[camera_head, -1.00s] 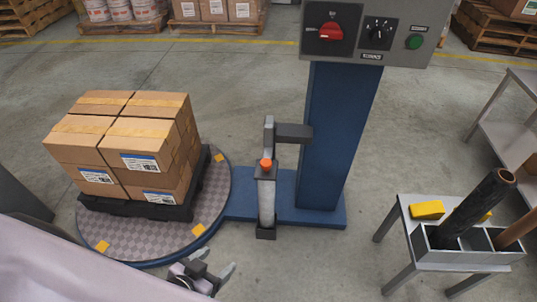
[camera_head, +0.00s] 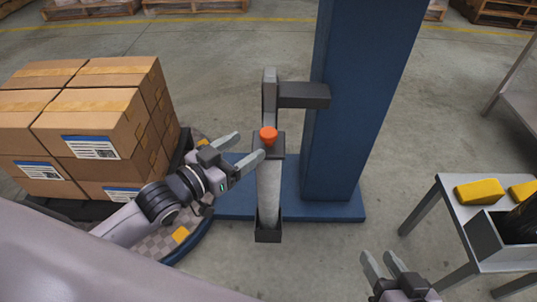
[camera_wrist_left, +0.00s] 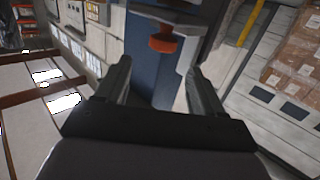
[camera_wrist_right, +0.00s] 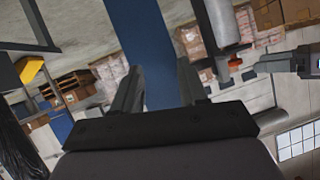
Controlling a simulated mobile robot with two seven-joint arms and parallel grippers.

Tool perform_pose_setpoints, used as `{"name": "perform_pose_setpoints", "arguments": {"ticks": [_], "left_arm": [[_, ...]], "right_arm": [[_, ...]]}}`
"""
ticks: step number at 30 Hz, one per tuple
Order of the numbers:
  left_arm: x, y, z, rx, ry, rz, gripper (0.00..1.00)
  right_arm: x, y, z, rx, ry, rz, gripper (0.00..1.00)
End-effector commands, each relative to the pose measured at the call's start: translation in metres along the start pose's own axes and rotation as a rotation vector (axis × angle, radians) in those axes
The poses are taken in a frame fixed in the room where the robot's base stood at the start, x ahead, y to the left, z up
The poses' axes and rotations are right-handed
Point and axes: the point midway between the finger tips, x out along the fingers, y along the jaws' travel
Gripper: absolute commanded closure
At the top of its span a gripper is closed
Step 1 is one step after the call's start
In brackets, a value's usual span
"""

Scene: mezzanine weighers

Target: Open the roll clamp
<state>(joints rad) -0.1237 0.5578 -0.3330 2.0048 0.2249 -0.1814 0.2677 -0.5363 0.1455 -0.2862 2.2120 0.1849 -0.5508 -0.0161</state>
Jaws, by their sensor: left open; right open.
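The roll clamp (camera_head: 277,143) is a dark bracket on the film carriage (camera_head: 304,95), with an orange knob (camera_head: 268,134) on its front. A pale grey roll (camera_head: 268,190) stands upright below it in a dark foot. My left gripper (camera_head: 243,150) is open just left of the knob, one finger close to the clamp; I cannot tell whether it touches. In the left wrist view the knob (camera_wrist_left: 162,42) shows ahead between the open fingers. My right gripper (camera_head: 381,258) is open and empty at lower right. The right wrist view also shows the knob (camera_wrist_right: 237,61).
Stacked cartons (camera_head: 90,125) stand on a dark pallet on the round turntable at left. The blue column (camera_head: 350,100) rises behind the clamp. A small table (camera_head: 449,190) at right holds yellow blocks (camera_head: 480,191) and a grey bin. Floor between column and table is clear.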

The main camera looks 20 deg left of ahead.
Motion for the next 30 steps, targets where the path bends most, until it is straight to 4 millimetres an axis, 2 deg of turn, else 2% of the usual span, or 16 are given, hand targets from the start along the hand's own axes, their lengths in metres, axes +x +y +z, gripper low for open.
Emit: {"name": "perform_pose_setpoints", "arguments": {"ticks": [1,6,16,30], "left_arm": [[0.005,-0.003,0.013,0.010,0.022,0.013,0.32],[0.014,-0.006,0.014,0.018,0.065,0.043,0.32],[0.027,-0.007,0.008,0.018,0.086,0.055,0.32],[0.079,-0.004,0.004,0.019,0.086,0.055,0.32]], "right_arm": [[0.010,0.001,0.015,0.001,0.011,-0.012,0.57],[0.018,-0.005,0.024,0.009,0.026,-0.044,0.57],[0.022,-0.010,0.024,0.023,0.035,-0.067,0.57],[0.030,-0.020,0.026,0.078,0.054,-0.126,0.57]]}}
